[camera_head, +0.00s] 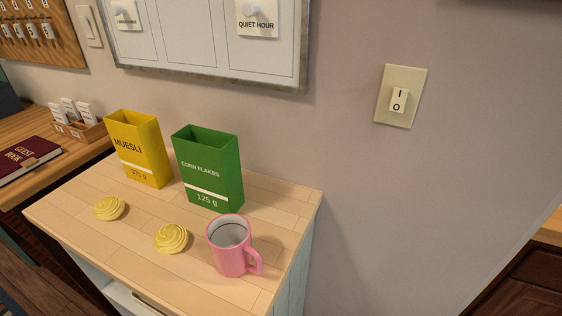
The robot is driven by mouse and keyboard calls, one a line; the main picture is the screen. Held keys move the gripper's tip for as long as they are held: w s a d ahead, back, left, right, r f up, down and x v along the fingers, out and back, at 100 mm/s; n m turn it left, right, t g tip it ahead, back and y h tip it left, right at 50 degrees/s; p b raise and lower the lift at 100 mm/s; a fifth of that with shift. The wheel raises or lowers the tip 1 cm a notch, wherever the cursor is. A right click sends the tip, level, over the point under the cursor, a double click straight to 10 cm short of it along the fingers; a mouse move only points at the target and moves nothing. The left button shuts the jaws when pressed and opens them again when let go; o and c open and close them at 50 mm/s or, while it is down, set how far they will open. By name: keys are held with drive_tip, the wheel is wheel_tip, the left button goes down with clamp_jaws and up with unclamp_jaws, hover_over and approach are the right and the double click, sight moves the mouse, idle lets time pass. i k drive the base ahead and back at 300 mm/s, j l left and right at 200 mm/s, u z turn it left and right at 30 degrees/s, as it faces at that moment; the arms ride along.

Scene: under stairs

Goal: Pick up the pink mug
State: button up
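The pink mug (229,259) stands upright near the right part of a light wooden cabinet top (120,238). Its handle points to the lower right, toward the right edge of the top. Its inside is pale and looks empty. My gripper and arm are not in view.
A green corn flakes box (210,172) stands just behind the mug, with a yellow muesli box (141,150) to its left. Two yellow swirled rounds, one (172,238) close left of the mug and one (109,208) farther left, lie on the top. A wall (370,190) rises behind.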

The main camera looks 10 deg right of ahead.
sight(228, 237)
drive_tip(key=i+l, duration=0.1)
drive_tip(key=l, duration=0.35)
drive_tip(key=i+l, duration=0.15)
drive_tip(key=l, duration=0.3)
drive_tip(key=i+l+u, duration=0.1)
drive_tip(key=l, duration=0.35)
